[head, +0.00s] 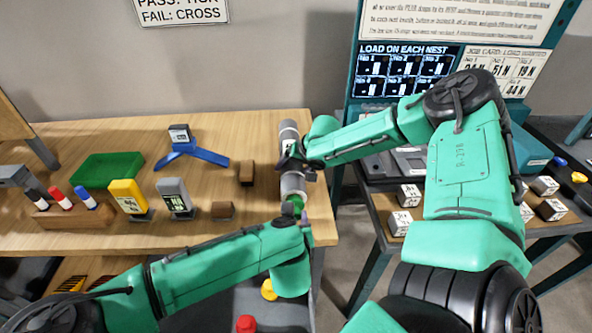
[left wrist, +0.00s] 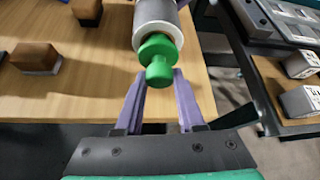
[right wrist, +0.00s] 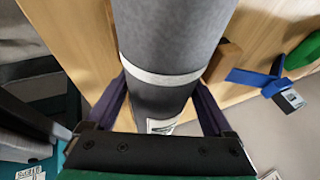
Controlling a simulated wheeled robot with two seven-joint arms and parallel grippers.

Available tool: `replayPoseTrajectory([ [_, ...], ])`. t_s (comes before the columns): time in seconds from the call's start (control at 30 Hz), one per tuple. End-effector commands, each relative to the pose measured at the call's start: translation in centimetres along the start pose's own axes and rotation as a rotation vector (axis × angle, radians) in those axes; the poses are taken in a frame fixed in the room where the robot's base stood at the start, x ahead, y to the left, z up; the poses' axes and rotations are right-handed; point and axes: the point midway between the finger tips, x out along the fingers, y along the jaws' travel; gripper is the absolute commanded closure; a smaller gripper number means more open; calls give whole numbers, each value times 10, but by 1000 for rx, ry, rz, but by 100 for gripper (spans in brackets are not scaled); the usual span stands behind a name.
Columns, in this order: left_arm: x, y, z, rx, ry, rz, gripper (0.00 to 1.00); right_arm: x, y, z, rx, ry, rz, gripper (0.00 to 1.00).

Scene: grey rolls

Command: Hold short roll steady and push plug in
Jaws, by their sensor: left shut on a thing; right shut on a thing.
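The grey roll (head: 291,184) lies along the right end of the wooden table, with a pale band and a white label. My right gripper (head: 296,163) is shut around its body; the right wrist view shows the roll (right wrist: 170,35) between both fingers (right wrist: 163,100). A green plug (head: 296,201) is at the roll's near end. In the left wrist view the plug (left wrist: 158,50) sits in line with the roll's white-rimmed end; how deep it goes is hidden. My left gripper (left wrist: 160,78) is shut on the plug's narrow knob.
Brown blocks (head: 246,174) stand left of the roll. Farther left are a blue stand (head: 190,150), a green pad (head: 107,170), yellow and grey devices and a marker holder (head: 75,215). The table's right edge is close to the roll. A side table (head: 385,205) holds white cubes.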

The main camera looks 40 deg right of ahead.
Motion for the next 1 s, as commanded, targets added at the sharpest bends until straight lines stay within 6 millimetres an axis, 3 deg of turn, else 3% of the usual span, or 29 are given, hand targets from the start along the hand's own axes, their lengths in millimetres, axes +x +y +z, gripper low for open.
replayPoseTrajectory([
  [0.67,14,0,9,-1,0,0,100,0,0,0,0,0,1,87],
  [0.7,14,0,8,0,0,-1,47,0,0,0,0,0,1,87],
  [0.77,14,0,8,0,0,-1,27,0,0,0,0,0,1,87],
  [1.0,14,0,8,0,0,-1,27,0,0,0,0,0,1,87],
])
